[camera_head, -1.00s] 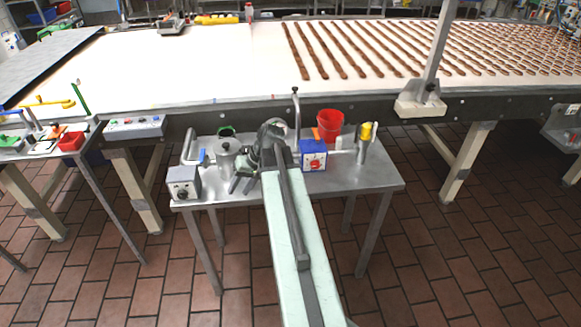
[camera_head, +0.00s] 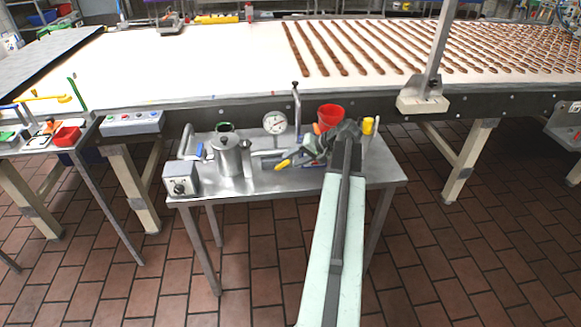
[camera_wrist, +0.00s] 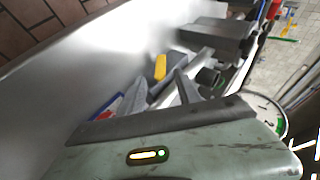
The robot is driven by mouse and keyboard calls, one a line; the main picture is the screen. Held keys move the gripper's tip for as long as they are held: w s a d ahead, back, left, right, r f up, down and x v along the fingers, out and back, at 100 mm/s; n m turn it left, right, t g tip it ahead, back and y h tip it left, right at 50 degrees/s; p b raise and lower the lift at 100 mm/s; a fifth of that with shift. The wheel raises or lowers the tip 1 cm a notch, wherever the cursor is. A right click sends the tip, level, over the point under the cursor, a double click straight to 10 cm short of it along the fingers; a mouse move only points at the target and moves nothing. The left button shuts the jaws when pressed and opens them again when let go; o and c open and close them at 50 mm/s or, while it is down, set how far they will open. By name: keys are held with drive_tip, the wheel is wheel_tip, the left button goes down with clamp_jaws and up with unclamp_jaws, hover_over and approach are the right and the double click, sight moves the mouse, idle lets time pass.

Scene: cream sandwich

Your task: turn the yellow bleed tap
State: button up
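A small yellow lever (camera_head: 282,164), which looks like the bleed tap's handle, shows low over the steel table, left of my gripper. A yellow piece (camera_wrist: 160,67) in the wrist view, just beyond the fingers, looks like the same lever. My gripper (camera_head: 298,154) points left, with its fingertips close to the lever. In the wrist view its dark fingers (camera_wrist: 160,100) look spread apart with nothing clearly between them. I cannot tell whether they touch the lever. The tap's body is mostly hidden by my gripper.
On the steel table (camera_head: 245,188) stand a metal pot (camera_head: 229,158), a grey knob box (camera_head: 181,180), a round gauge (camera_head: 275,122), a red bucket (camera_head: 329,115) and a yellow-topped post (camera_head: 368,126). A conveyor (camera_head: 200,75) runs behind. The table's front edge is clear.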

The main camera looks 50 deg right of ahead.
drive_tip(key=shift+b+x, duration=0.3)
drive_tip(key=shift+x, duration=0.8)
drive_tip(key=shift+r, duration=0.1)
clamp_jaws()
